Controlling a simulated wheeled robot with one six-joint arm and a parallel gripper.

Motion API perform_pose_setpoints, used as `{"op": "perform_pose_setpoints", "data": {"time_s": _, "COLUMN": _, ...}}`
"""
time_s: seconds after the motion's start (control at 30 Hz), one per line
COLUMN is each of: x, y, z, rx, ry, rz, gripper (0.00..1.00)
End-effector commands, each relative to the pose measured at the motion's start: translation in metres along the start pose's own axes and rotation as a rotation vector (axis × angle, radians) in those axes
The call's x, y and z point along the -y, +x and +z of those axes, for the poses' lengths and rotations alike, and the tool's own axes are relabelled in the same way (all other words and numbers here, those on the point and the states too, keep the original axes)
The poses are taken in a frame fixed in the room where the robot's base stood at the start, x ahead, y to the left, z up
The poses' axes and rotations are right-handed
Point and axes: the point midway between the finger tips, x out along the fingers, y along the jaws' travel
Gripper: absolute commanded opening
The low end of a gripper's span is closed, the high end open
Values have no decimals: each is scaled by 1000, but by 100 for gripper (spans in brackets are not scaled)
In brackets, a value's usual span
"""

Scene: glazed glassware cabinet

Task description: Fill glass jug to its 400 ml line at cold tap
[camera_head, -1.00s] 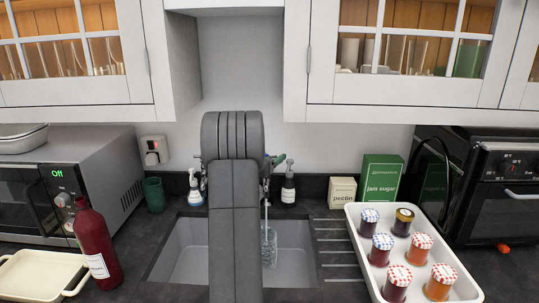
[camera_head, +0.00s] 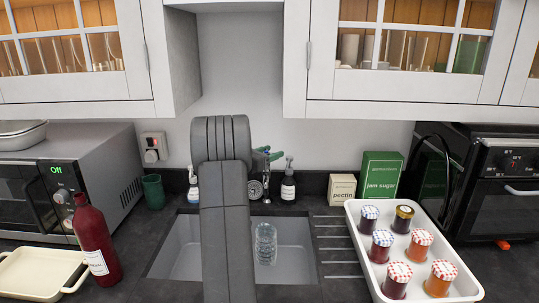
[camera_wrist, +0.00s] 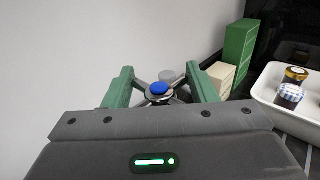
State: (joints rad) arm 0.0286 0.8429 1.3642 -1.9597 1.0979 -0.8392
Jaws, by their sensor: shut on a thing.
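The clear glass jug (camera_head: 265,246) stands upright in the right part of the sink. No water stream shows above it now; its water level and 400 ml line are too small to read. The cold tap's cross handle with a blue cap (camera_wrist: 159,89) sits between the green fingers of my gripper (camera_wrist: 163,84) in the wrist view. The tap's metal body (camera_head: 255,189) shows just below the gripper.
The sink (camera_head: 297,240) is partly hidden by my arm. Soap bottles (camera_head: 288,187) stand behind it. The pectin box (camera_head: 342,187), jam sugar box (camera_head: 381,176) and white tray (camera_head: 449,250) of jars are right. A red bottle (camera_head: 93,235) and green cup (camera_head: 153,191) are left.

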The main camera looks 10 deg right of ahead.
Motion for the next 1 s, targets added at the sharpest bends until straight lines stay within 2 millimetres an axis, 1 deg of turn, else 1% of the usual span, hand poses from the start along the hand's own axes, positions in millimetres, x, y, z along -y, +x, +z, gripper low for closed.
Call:
{"op": "perform_pose_setpoints", "data": {"time_s": 0.13, "x": 0, "y": 0, "z": 1, "rx": 1, "ry": 2, "rz": -69, "gripper": 32}}
{"op": "perform_pose_setpoints", "data": {"time_s": 1.0, "x": 1, "y": 0, "z": 2, "rx": 3, "ry": 2, "rz": -62, "gripper": 32}}
